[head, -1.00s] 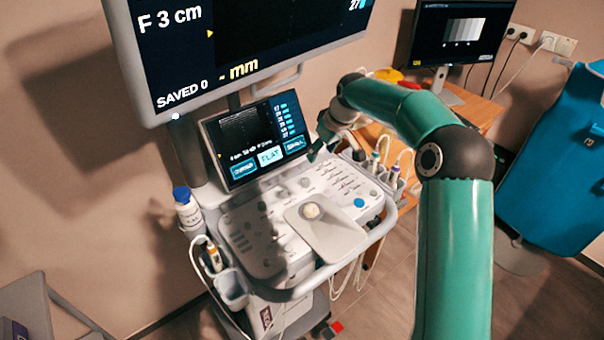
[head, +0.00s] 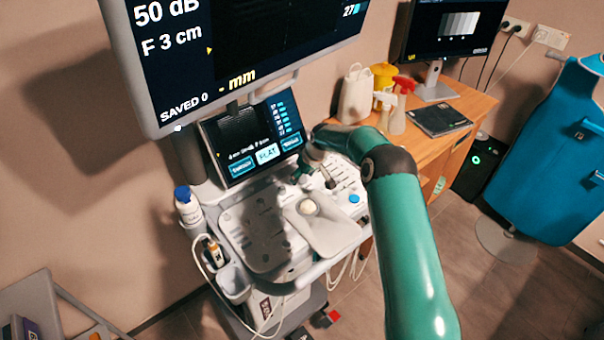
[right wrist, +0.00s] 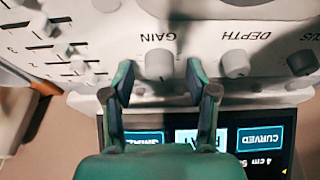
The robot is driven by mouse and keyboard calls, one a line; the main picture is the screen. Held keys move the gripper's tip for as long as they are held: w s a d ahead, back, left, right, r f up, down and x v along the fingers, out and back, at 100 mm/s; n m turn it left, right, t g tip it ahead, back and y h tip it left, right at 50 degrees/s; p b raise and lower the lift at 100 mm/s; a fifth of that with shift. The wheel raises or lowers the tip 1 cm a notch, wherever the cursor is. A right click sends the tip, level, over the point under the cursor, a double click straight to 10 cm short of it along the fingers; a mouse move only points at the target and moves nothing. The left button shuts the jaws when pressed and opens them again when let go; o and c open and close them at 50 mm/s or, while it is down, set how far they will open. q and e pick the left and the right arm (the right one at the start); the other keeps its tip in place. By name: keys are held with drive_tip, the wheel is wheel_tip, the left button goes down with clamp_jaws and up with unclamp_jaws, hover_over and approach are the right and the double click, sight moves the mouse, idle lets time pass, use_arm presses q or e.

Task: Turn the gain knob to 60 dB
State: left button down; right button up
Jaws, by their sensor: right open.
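The gain knob (right wrist: 159,64) is a small pale round knob beside the GAIN label in the right wrist view. My right gripper (right wrist: 160,82) is open, with one finger on each side of the knob and a gap to each. I cannot tell how far down the fingertips reach. In the head view the right gripper (head: 302,172) is at the console panel (head: 262,222), just below the small touch screen, and the knob cannot be made out there. The large monitor (head: 240,60) reads 50 dB. My left gripper is not in view.
The depth knob (right wrist: 236,63) is beside the gain knob, with sliders (right wrist: 70,50) on the other side. The touch screen (head: 250,143) stands close behind the gripper. A bottle (head: 187,207) and a probe (head: 214,252) are at the console's left. A wooden desk (head: 440,150) stands right.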

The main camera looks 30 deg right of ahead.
drive_tip(key=shift+f, duration=0.1)
clamp_jaws()
drive_tip(key=shift+a, duration=0.1)
drive_tip(key=shift+f+m+b, duration=0.2)
drive_tip(key=shift+m+b, duration=0.4)
drive_tip(key=shift+b, duration=0.35)
drive_tip(key=m+h+b, duration=0.1)
drive_tip(key=m+b, duration=0.2)
drive_tip(key=b, duration=0.2)
drive_tip(key=shift+h, duration=0.4)
drive_tip(key=shift+r+m+g+b, duration=0.15)
drive_tip(key=shift+m+g+b, duration=0.15)
drive_tip(key=shift+m+b, duration=0.65)
unclamp_jaws()
drive_tip(key=shift+h, duration=0.3)
